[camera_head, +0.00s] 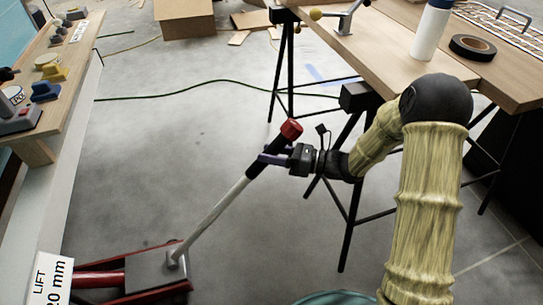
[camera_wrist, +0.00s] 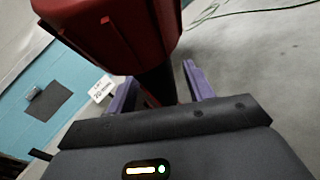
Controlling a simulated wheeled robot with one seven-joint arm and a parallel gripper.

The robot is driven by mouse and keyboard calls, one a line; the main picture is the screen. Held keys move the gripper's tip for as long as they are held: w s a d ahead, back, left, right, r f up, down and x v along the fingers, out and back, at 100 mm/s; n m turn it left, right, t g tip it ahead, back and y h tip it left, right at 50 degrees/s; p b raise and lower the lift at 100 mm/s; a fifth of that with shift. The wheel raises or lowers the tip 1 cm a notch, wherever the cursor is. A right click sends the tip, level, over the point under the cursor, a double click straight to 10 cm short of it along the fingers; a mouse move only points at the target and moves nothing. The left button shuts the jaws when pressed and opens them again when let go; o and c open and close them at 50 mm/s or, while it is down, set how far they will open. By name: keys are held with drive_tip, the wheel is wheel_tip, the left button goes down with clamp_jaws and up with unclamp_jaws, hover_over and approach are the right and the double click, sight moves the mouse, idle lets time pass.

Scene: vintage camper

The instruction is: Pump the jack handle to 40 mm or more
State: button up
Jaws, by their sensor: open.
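The jack handle (camera_head: 221,206) is a grey rod with a black grip and a red end cap (camera_head: 291,129). It rises tilted to the right from the red floor jack (camera_head: 135,290) at the lower left. My gripper (camera_head: 265,158) is at the black grip, just below the red cap. In the wrist view, the purple fingers of my gripper (camera_wrist: 160,85) stand apart on either side of the black grip (camera_wrist: 157,84), with the red cap (camera_wrist: 115,30) close above. I cannot tell whether a finger touches the grip.
A workbench (camera_head: 50,75) with small parts runs along the left. A wooden trestle table (camera_head: 385,60) with black legs stands at the upper right, bearing a white bottle (camera_head: 431,32) and a black tape roll (camera_head: 472,47). A green cable (camera_head: 205,82) crosses the floor. Open concrete lies around the handle.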

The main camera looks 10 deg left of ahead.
drive_tip(key=shift+a, duration=0.1)
clamp_jaws()
drive_tip(key=shift+r, duration=0.1)
drive_tip(key=shift+r, duration=0.1)
